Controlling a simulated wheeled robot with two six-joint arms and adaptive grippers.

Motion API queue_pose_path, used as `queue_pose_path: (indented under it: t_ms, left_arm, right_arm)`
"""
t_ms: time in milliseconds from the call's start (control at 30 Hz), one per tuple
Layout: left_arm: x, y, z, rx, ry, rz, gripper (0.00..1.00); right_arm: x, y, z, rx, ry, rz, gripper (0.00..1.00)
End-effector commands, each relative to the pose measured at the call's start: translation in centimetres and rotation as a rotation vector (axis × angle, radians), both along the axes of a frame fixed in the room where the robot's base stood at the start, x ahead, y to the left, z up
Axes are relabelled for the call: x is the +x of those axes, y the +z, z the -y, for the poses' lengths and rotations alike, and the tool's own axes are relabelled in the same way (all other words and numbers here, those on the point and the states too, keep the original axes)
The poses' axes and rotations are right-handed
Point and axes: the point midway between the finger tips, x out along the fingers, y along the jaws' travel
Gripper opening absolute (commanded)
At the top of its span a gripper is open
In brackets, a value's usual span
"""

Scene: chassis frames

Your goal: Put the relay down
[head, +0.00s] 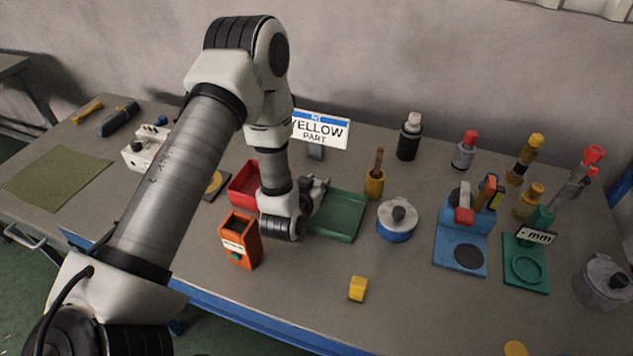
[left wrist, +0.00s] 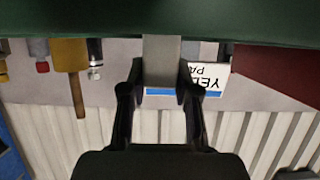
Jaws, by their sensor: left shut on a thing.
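I cannot tell whether the block touches the tray. In the head view the block is mostly hidden by the gripper. My right gripper is not in view.
A red tray (head: 243,186) lies left of the gripper and an orange box (head: 239,243) stands nearer. A yellow part sign (head: 320,129) stands behind. A yellow pot with a stick (head: 374,184) and a blue-white tin (head: 397,222) are to the right. The front table is mostly clear.

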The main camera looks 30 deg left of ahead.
Motion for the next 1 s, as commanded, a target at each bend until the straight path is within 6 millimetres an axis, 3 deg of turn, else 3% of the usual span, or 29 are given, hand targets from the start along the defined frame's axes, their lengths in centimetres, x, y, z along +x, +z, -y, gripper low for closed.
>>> queue_pose_path:
  t_ms: [33,67,100,133,500,667,800,900,1000]
  left_arm:
    - [0.0,-0.3,0.0,0.0,0.0,0.0,0.0]
    - [0.0,-0.3,0.0,0.0,0.0,0.0,0.34]
    - [0.0,-0.2,0.0,0.0,0.0,0.0,0.48]
    - [0.0,-0.2,0.0,0.0,0.0,0.0,0.56]
    - [-0.2,0.1,0.1,0.0,0.0,-0.001,0.56]
    - [-2.8,0.9,0.7,-0.002,-0.001,-0.003,0.56]
    - [-6.4,2.3,1.5,-0.002,0.0,-0.004,0.56]
    - [-9.1,4.6,2.1,0.0,-0.001,-0.01,0.56]
    - [-9.9,5.2,2.3,0.002,0.001,-0.007,0.56]
  right_arm:
    - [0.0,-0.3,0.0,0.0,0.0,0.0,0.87]
    - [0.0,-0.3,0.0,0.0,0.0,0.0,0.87]
    - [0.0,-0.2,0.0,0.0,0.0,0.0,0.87]
    - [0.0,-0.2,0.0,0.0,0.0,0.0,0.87]
    - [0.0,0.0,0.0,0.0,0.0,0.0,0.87]
    - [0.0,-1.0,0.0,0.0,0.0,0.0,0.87]
    - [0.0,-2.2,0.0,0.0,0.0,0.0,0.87]
    - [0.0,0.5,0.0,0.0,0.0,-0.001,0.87]
    - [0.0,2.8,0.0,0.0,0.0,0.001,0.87]
